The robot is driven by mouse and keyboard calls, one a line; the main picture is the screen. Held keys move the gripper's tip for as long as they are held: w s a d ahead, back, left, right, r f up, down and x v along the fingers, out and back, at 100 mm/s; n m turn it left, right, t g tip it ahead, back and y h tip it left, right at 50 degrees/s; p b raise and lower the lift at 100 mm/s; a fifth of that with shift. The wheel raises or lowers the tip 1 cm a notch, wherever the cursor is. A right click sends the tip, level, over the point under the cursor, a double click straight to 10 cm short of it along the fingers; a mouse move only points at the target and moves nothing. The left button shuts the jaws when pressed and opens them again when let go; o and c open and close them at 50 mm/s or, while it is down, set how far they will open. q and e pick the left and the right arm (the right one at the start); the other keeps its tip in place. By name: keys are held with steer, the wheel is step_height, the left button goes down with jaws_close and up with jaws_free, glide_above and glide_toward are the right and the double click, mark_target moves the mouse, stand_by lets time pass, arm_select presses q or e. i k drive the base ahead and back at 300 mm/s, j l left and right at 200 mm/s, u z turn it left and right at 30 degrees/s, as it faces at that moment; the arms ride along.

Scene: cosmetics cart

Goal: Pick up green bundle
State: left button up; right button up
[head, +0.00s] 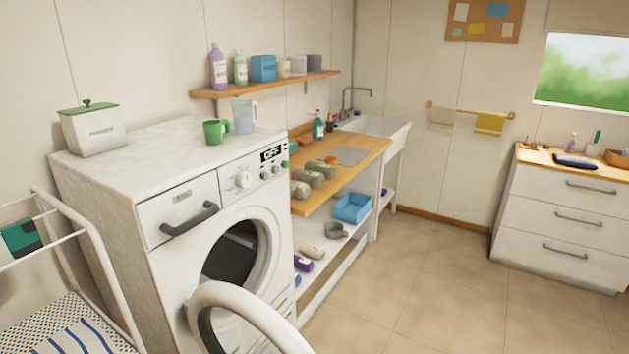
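Several rolled bundles lie in a row on the wooden counter, just right of the washing machine. The middle bundle (314,179) looks dark grey-green. A paler grey-green bundle (299,189) lies at the near end, and another bundle (325,169) lies behind. I cannot tell for sure which one is the green bundle, as they are small and close in colour. Neither of my grippers is in view.
The washing machine (150,160) stands in front with its round door (245,310) swung open. A green mug (216,131) and a clear jug (244,115) stand on top. A drying rack (90,240) is at left. The floor (420,290) at right is clear.

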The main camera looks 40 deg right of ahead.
mark_target(328, 171)
steer(key=l+u, duration=0.4)
steer(key=l, duration=2.35)
steer(key=i+l+u, duration=0.2)
steer(key=l+u, duration=0.15)
steer(key=l, duration=1.2)
steer(key=l+u, duration=0.4)
steer(key=l, duration=1.15)
